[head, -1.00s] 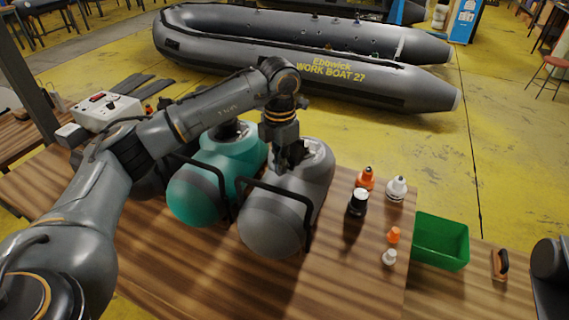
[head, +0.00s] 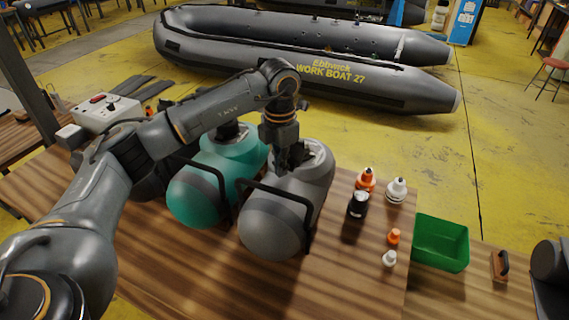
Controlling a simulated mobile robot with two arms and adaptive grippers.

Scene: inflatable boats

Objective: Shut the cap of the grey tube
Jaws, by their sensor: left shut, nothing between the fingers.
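The grey tube (head: 272,226) is a short fat cylinder with rounded ends, resting in a black frame on the wooden table. My left gripper (head: 287,166) points down at the top of the grey tube, near a pale patch (head: 316,155) on its far part. It is shut and holds nothing. The cap cannot be made out; the gripper hides part of the tube's top, and whether the fingers touch it I cannot tell. My right gripper is not in view.
A teal tube (head: 195,196) lies left of the grey one. Right of it stand a black bottle (head: 357,206), an orange bottle (head: 365,181), a white bottle (head: 396,190) and small caps (head: 393,237). A green bin (head: 441,243) and a wooden-handled tool (head: 499,266) lie further right.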

